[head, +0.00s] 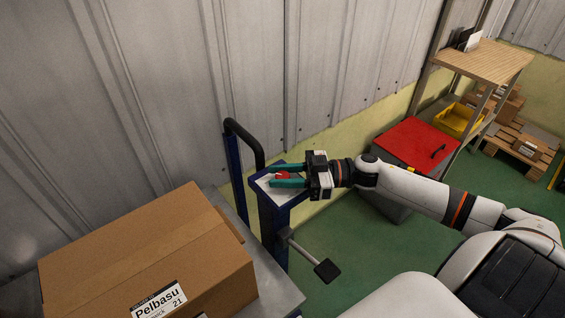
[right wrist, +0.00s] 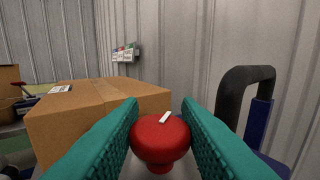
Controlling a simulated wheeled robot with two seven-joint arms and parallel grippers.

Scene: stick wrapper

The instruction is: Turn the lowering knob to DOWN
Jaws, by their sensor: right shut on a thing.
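The red lowering knob (right wrist: 160,140) stands between the two teal fingers of my right gripper in the right wrist view. A short white mark on its top slants toward the upper right. In the head view the knob (head: 283,175) is a small red spot on the pale top plate (head: 267,186) of a blue post, partly hidden by the fingers. My right gripper (head: 288,176) is shut on the knob, reaching in from the right. No DOWN lettering can be read. My left gripper is not in view.
A large cardboard box (head: 150,255) lies on a grey platform (head: 285,297) left of the post. A black handle (head: 247,135) rises behind it, and a pedal (head: 327,270) sticks out low. A red-topped cabinet (head: 412,143) and a shelf (head: 485,62) stand right.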

